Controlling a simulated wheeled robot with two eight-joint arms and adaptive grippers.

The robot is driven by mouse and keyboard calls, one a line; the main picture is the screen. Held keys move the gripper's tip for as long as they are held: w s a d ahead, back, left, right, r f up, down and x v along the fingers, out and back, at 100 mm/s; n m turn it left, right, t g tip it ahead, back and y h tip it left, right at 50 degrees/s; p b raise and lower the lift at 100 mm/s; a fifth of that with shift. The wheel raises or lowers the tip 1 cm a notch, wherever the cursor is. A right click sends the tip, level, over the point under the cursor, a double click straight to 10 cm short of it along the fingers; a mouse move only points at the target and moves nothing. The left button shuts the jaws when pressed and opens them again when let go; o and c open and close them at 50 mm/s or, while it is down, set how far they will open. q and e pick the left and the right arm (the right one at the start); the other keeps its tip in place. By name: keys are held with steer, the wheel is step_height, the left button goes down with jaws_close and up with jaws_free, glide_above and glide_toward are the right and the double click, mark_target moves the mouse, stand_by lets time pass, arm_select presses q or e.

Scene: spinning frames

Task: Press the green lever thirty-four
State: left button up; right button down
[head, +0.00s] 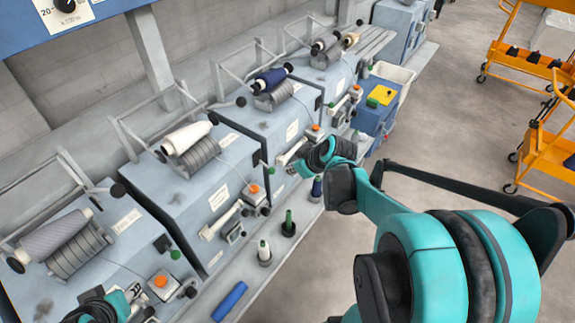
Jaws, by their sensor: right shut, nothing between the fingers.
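I cannot read which is thirty-four. My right gripper (287,158) is shut and empty, close to the front of the third machine, by its orange button (314,128). Whether it touches anything there cannot be told. My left gripper (134,292) is at the lower left by the nearest machine's orange button (160,281); its fingers are too small and partly hidden to judge.
A row of grey-blue spinning machines (200,190) carries yarn cones on top. A ledge below holds small spindles (288,224) and a blue tube (229,301). Orange carts (525,60) stand right; the floor (450,110) between is clear.

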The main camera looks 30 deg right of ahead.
steer(key=s+d+r+p, duration=0.1)
steer(key=s+r, duration=0.2)
steer(key=s, duration=0.2)
steer(key=shift+s+r+p, duration=0.15)
steer(key=shift+r+p, duration=0.1)
steer(key=shift+p, duration=0.15)
steer(key=shift+d, duration=0.1)
steer(key=s+a+m+b, duration=0.1)
steer(key=s+a, duration=0.3)
steer(key=a, duration=0.4)
steer(key=s+a+f+m+h+b, duration=0.1)
steer(key=s+a, duration=0.3)
steer(key=a, duration=0.4)
steer(key=shift+s+a+f+m+g+b, duration=0.2)
steer(key=shift+s+f+m+g+b, duration=0.15)
steer(key=shift+m+b, duration=0.45)
